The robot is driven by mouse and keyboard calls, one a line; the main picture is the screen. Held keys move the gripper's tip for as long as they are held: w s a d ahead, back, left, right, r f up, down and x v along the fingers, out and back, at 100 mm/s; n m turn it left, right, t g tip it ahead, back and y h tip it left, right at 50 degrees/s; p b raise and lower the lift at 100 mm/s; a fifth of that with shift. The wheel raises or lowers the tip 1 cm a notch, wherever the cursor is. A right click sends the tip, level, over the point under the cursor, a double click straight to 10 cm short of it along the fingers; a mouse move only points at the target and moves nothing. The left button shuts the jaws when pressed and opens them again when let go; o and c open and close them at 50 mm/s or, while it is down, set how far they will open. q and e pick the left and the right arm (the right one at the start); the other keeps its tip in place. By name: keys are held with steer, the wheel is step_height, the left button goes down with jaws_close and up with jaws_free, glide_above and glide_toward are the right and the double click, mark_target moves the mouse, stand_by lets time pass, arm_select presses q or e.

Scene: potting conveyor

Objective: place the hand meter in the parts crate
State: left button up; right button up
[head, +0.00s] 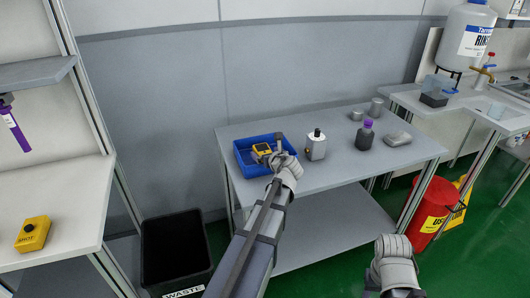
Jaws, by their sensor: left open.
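The wrist covers the crate's front right corner. Whether a finger touches the meter is too small to tell. My right gripper (392,262) is low at the bottom right, in front of the table and away from the crate. Its fingers are not clear.
A black waste bin (175,250) and a red bin (432,205) stand on the floor.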

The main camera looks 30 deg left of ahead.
arm_select(q)
steer(key=p+v, duration=0.3)
steer(key=v, duration=0.8)
steer(key=shift+s+p, duration=0.1)
steer(key=shift+p, duration=0.25)
steer(key=shift+f, duration=0.1)
